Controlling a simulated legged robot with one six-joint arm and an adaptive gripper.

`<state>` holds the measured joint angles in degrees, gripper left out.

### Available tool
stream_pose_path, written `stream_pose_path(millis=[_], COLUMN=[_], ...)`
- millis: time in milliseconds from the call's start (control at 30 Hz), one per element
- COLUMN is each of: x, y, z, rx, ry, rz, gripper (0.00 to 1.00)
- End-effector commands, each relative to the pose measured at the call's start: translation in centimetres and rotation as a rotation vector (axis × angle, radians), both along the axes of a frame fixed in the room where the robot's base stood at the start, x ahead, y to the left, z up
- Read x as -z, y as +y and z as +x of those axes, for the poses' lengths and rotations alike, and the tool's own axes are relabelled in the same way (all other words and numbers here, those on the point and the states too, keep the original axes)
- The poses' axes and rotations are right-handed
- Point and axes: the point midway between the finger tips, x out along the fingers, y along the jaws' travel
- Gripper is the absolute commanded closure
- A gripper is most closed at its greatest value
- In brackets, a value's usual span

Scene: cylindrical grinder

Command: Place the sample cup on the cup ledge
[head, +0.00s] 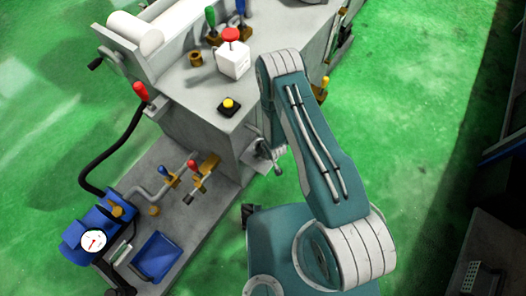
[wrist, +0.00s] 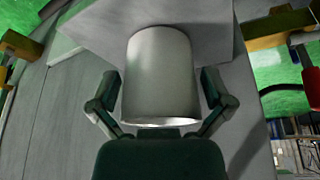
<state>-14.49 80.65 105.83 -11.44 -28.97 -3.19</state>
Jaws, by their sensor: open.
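A plain grey metallic cylinder, which looks like the sample cup (wrist: 160,75), fills the middle of the wrist view. My gripper (wrist: 161,84) is open, with one finger on each side of the cup. Narrow gaps seem to show between the fingers and the cup wall. A flat light-grey plate (wrist: 85,32) lies behind the cup and may be the cup ledge. I cannot tell whether the cup rests on it. In the head view my arm hides the cup and my gripper; a small grey bracket (head: 258,156) shows on the machine's side just left of the arm.
The grey grinder (head: 190,95) carries a white box with a red button (head: 232,58) and a yellow button (head: 229,105). A blue pump (head: 98,225) and blue tray (head: 156,256) stand lower left.

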Motion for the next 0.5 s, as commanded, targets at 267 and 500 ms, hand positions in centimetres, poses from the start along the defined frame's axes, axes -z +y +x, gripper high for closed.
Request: stream_pose_path(millis=[267,500], x=[-2.7,-6.9], y=[-0.5,-1.4], z=[-0.9,-2.4], rx=[0.000,0.000], ry=[-0.001,-0.001], rz=[0.000,0.000], gripper=[0.00,0.00])
